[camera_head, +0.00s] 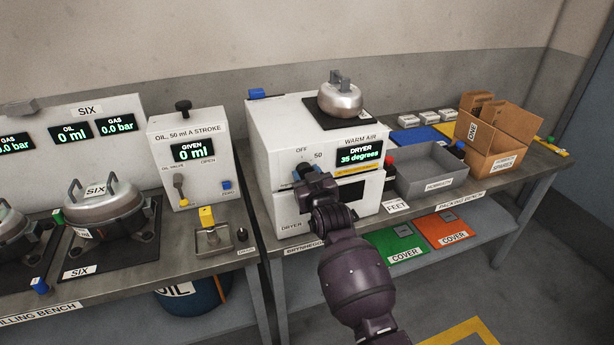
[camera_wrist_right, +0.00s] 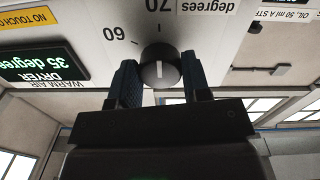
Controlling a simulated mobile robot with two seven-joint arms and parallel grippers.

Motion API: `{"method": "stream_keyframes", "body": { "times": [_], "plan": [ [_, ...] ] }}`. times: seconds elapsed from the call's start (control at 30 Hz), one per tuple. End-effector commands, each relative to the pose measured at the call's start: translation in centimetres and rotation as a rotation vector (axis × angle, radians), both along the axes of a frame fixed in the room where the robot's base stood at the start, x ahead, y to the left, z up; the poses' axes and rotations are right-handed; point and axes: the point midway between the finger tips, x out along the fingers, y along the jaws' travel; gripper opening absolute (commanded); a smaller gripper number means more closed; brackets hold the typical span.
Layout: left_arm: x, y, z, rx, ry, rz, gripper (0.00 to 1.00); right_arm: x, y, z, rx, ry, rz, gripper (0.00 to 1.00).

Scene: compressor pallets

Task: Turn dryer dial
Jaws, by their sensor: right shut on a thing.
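The white dryer (camera_head: 262,165) stands on the bench, and its display (camera_head: 360,155) reads 35 degrees. In the right wrist view, which is upside down, the round black dial (camera_wrist_right: 160,68) with a white pointer line sits on the white front panel. Marks 60 and 70 degrees are printed around it. My right gripper (camera_wrist_right: 160,80) has one blue-padded finger on each side of the dial and is shut on it. In the head view the right gripper (camera_head: 308,175) is at the dryer's front and hides the dial. My left gripper is not in view.
A metal pot (camera_head: 340,100) stands on a black mat atop the dryer. A grey tray (camera_head: 430,172) and a cardboard box (camera_head: 500,135) are to the right. The oil unit (camera_head: 190,165) stands to the left. Green and orange covers (camera_head: 400,243) lie on the lower shelf.

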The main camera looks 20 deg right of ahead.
Motion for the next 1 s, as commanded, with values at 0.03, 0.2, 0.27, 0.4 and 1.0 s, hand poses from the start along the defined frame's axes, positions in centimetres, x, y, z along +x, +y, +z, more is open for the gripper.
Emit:
{"method": "stream_keyframes", "body": {
  "times": [0.03,0.2,0.27,0.4,1.0],
  "plan": [
    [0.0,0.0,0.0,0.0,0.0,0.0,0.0,0.0,0.0,-0.1,0.002,0.003,0.0,0.2],
    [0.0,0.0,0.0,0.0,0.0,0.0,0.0,0.0,0.0,-0.1,0.002,0.003,0.0,0.57],
    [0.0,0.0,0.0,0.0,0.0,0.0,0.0,0.0,0.0,-0.1,0.002,0.002,0.0,0.67],
    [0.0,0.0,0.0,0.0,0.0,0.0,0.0,0.0,0.0,-0.1,0.001,0.001,0.0,0.69],
    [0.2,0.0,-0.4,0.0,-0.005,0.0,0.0,-5.4,-0.1,-0.2,0.001,0.001,-0.001,0.69]
  ]
}}
